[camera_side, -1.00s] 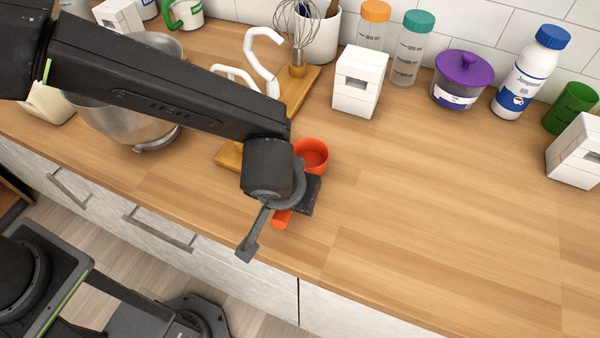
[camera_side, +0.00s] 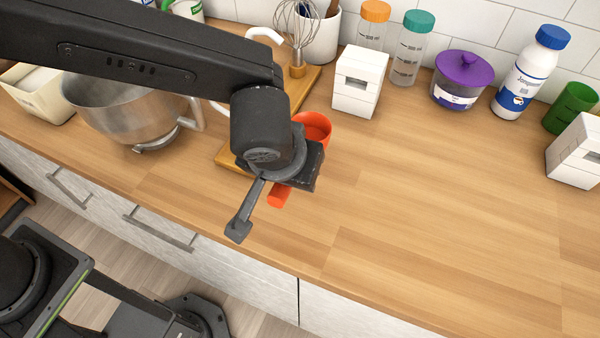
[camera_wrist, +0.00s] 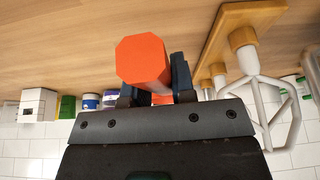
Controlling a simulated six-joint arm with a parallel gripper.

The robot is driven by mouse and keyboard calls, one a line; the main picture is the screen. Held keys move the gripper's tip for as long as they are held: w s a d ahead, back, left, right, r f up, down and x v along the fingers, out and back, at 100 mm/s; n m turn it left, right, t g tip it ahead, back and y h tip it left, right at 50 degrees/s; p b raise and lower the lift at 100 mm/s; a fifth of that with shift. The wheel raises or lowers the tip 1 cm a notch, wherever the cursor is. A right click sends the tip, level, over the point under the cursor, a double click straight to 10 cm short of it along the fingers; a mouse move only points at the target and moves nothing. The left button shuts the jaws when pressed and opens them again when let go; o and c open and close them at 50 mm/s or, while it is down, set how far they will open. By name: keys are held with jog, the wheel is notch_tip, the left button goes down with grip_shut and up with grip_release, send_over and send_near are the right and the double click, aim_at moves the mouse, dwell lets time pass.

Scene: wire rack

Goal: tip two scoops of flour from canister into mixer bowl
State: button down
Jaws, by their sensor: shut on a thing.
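An orange-red scoop (camera_side: 315,127) is in my gripper (camera_side: 302,170), which is shut on its handle. The scoop's cup points away from the counter's front edge, and the part of its inside that shows is orange. The octagonal handle end (camera_wrist: 143,60) faces the wrist view, between my gripper's dark fingers (camera_wrist: 155,88). The steel mixer bowl (camera_side: 125,115) stands at the left, its far rim behind my arm. An open cream canister (camera_side: 45,105) with white contents stands left of the bowl, partly covered by my arm.
A wooden stand with white hooks and a whisk (camera_side: 297,35) is just behind my gripper. A white box (camera_side: 359,82), two capped bottles, a purple-lidded jar (camera_side: 461,80), a white bottle (camera_side: 530,72) and a green cup (camera_side: 571,108) line the back. The right front counter is clear.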

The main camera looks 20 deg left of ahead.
jog(key=shift+r, duration=0.45)
notch_tip(320, 180, up, 18)
jog(key=f+g, duration=0.1)
jog(key=w+a+n, duration=0.1)
jog(key=w+a, duration=0.1)
jog(key=a, duration=0.1)
jog(key=w+a+n+g, duration=0.1)
jog(key=w+a, duration=0.1)
jog(key=a, duration=0.2)
jog(key=w+a+n, duration=0.2)
jog(key=w+a, duration=0.1)
jog(key=shift+w+a+r+y, duration=0.1)
jog(key=shift+a+y, duration=0.2)
jog(key=shift+a, duration=0.1)
jog(key=w+a+n+g+h, duration=0.3)
jog(key=a+n, duration=0.6)
jog(key=a, duration=1.8)
jog(key=s+a+n, duration=0.2)
jog(key=a+n, duration=0.1)
jog(key=a, duration=0.4)
jog(key=s+a+n, duration=0.2)
jog(key=s+a, duration=0.1)
jog(key=a, duration=0.5)
jog(key=shift+t+h, duration=0.4)
jog(key=shift+h, duration=0.1)
jog(key=x, duration=0.2)
jog(key=a+x, duration=0.1)
jog(key=x, duration=0.1)
jog(key=shift+w+d+f, duration=0.1)
jog(key=shift+f, duration=0.2)
